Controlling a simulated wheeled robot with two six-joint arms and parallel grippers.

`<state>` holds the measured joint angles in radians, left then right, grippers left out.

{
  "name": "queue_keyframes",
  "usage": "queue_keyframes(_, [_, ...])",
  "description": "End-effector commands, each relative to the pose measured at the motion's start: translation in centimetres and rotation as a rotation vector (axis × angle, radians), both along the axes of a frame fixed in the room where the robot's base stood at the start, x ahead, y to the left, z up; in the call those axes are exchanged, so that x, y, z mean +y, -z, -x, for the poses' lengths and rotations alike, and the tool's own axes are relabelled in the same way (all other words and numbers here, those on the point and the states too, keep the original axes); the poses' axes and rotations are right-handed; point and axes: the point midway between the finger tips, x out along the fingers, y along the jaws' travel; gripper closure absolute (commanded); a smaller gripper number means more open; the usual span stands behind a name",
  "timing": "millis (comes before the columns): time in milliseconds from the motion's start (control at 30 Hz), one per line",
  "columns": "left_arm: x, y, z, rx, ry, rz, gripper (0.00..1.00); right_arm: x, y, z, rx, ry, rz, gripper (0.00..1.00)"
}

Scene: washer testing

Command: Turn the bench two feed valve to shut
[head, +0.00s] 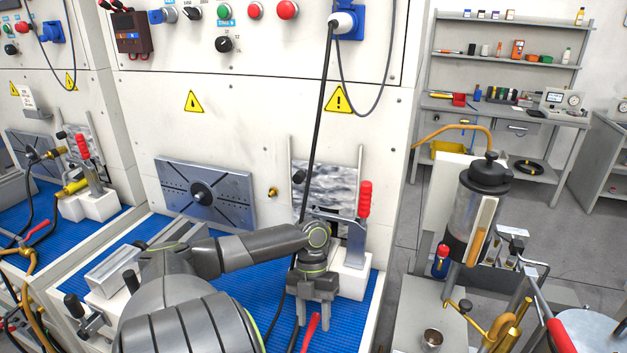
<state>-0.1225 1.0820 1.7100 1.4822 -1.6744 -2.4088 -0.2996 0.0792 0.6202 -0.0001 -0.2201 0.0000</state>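A red lever handle (311,332), which looks like the bench two feed valve's handle, shows low in the head view above the blue mat. Its valve body is out of view or hidden. My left gripper (312,316) points down directly over the handle, with its two fingers apart. The handle's upper end shows just below and between the fingertips; I cannot tell whether they touch it. My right gripper is not in view.
A red-handled clamp (365,200) stands just right of my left gripper. A black cable (318,130) hangs down the white panel behind it. A round-centred plate (205,195) is at left.

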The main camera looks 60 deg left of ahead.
Motion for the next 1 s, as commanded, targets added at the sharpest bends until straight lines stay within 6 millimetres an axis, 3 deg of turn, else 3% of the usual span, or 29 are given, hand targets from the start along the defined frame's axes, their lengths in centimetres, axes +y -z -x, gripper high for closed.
queue_keyframes(200, [0.2,-0.3,-0.1,0.001,0.000,-0.002,0.58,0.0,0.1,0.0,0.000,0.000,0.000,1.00])
queue_keyframes(367, [0.9,-1.7,-0.4,0.000,0.000,-0.005,0.58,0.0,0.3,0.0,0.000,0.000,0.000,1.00])
queue_keyframes(1000, [5.6,-13.3,-2.9,-0.002,-0.001,-0.004,0.58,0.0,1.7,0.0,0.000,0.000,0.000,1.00])
